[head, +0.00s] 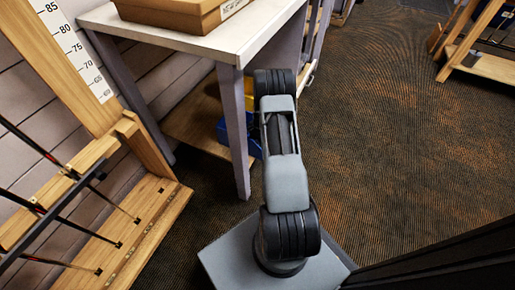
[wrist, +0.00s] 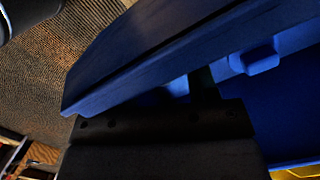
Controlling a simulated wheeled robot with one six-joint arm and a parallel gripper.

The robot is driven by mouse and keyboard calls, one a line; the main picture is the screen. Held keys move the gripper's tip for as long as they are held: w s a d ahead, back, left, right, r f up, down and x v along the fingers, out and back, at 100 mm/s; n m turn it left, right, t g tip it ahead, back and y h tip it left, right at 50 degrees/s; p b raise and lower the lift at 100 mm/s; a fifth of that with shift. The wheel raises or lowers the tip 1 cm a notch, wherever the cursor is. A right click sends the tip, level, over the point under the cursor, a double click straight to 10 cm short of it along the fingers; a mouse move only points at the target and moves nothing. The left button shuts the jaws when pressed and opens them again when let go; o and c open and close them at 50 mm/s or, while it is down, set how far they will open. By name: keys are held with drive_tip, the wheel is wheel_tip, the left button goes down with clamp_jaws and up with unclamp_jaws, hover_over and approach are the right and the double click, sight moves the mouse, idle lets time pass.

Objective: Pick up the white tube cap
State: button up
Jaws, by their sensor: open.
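The white tube cap is not visible in either view. In the wrist view my gripper (wrist: 203,88) is dark and mostly in shadow. A dark finger reaches up past the near rim of a blue bin (wrist: 150,55), and its tip is hidden. The bin wall fills much of that view, very close to my gripper. Whether they touch I cannot tell. I see nothing held. In the head view my arm reaches toward the workbench and hides my gripper. The blue bin (head: 222,132) shows partly behind a bench leg.
The white-topped workbench (head: 180,38) carries a cardboard box (head: 180,12). Its leg (head: 234,130) stands just left of my arm. A yellow bin (head: 249,96) is under it. A wooden club rack (head: 150,215) stands left. Carpet (head: 390,130) is open to the right.

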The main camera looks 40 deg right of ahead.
sight(257, 141)
drive_tip(key=shift+f, duration=0.2)
drive_tip(key=c, duration=0.8)
drive_tip(key=shift+c, duration=0.2)
drive_tip(key=shift+r, duration=0.55)
wheel_tip(257, 141, up, 2)
drive_tip(key=shift+r+p, duration=0.2)
drive_tip(key=shift+p, duration=0.55)
drive_tip(key=s+d+r+p, duration=0.1)
drive_tip(key=r, duration=0.1)
drive_tip(key=s+r+p, duration=0.1)
drive_tip(key=s+r, duration=0.1)
drive_tip(key=s+d+r+p, duration=0.1)
drive_tip(key=r, duration=0.1)
drive_tip(key=shift+s+d+r, duration=0.15)
drive_tip(key=shift+s+d, duration=0.2)
drive_tip(key=shift+s, duration=0.05)
drive_tip(key=s+d+r, duration=0.1)
drive_tip(key=s, duration=0.1)
drive_tip(key=s+d+r+p, duration=0.1)
drive_tip(key=s, duration=0.2)
drive_tip(key=s+d+r+p, duration=0.1)
drive_tip(key=s+d, duration=0.1)
drive_tip(key=shift+s+r, duration=0.1)
drive_tip(key=shift+s, duration=0.1)
